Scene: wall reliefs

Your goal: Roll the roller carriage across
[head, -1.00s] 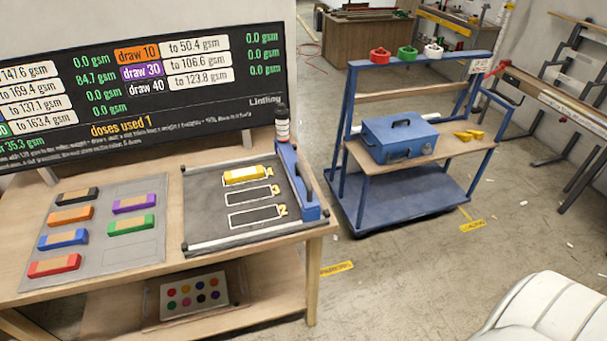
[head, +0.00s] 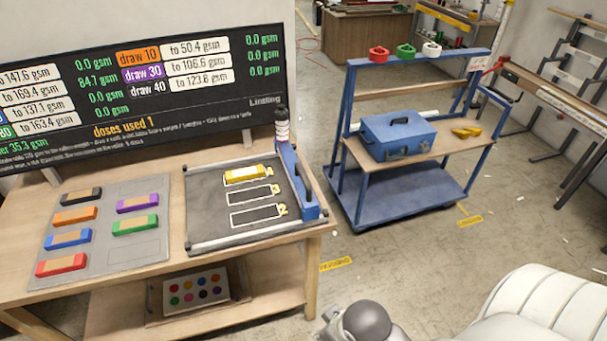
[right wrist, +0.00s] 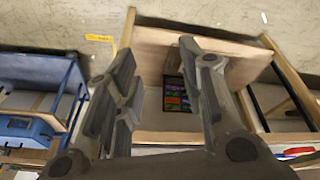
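The roller carriage (head: 299,185) is a blue bar along the right side of a grey framed tray (head: 205,205) on the wooden table. A dark and white banded upright post (head: 282,130) stands at its far end. A yellow block (head: 247,174) lies in the top outlined slot of the tray; the two slots below are empty. My right gripper (right wrist: 157,62) is open and empty in the right wrist view, with the table beyond it. It is apart from the carriage. My left gripper is not in view.
A grey mat (head: 105,270) left of the tray holds several coloured blocks. A dark board (head: 150,95) stands behind. A blue trolley (head: 400,195) with a blue box (head: 398,135) stands to the right.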

